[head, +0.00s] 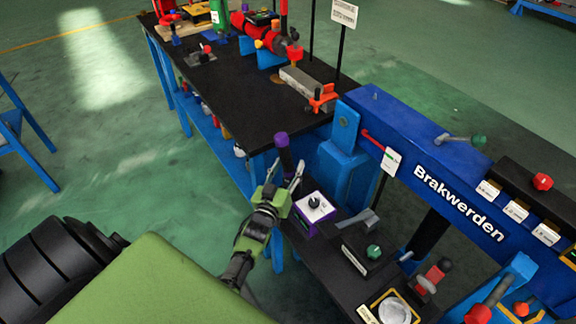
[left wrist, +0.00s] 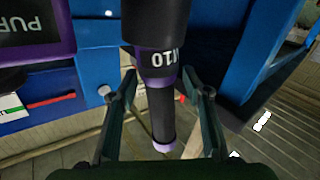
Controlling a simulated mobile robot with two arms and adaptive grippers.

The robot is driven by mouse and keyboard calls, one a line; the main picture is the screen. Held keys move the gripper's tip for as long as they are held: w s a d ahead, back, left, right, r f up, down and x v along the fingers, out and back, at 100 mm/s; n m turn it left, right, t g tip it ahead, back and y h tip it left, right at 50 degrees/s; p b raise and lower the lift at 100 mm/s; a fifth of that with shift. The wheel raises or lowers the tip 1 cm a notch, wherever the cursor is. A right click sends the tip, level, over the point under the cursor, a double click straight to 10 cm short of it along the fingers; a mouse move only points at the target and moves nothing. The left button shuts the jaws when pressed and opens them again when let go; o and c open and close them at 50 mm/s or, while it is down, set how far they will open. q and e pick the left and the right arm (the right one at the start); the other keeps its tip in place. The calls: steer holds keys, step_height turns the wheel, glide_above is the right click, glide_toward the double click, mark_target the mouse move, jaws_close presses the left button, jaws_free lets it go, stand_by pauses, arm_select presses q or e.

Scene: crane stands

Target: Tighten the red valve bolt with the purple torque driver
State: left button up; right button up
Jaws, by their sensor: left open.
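The purple torque driver (head: 284,154) is black with a purple end and stands roughly upright beside the bench in the head view. In the left wrist view the driver (left wrist: 160,108) shows black and purple parts and an M10 mark. My left gripper (head: 284,174) is open, with one finger on each side of the driver; the left wrist view shows gaps between the fingers (left wrist: 159,85) and its shaft. Several red parts are in view, among them a red knob (head: 543,181) on the blue crane stand; I cannot tell which is the red valve bolt. My right gripper is out of view.
A purple box with a dial (head: 315,207) stands just right of my left gripper. A green-knobbed block (head: 372,252) and a round gauge (head: 394,308) are on the lower black bench.

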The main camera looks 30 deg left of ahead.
arm_select(q)
jaws_close()
steer(key=shift+r, duration=0.25)
steer(key=shift+r, duration=0.1)
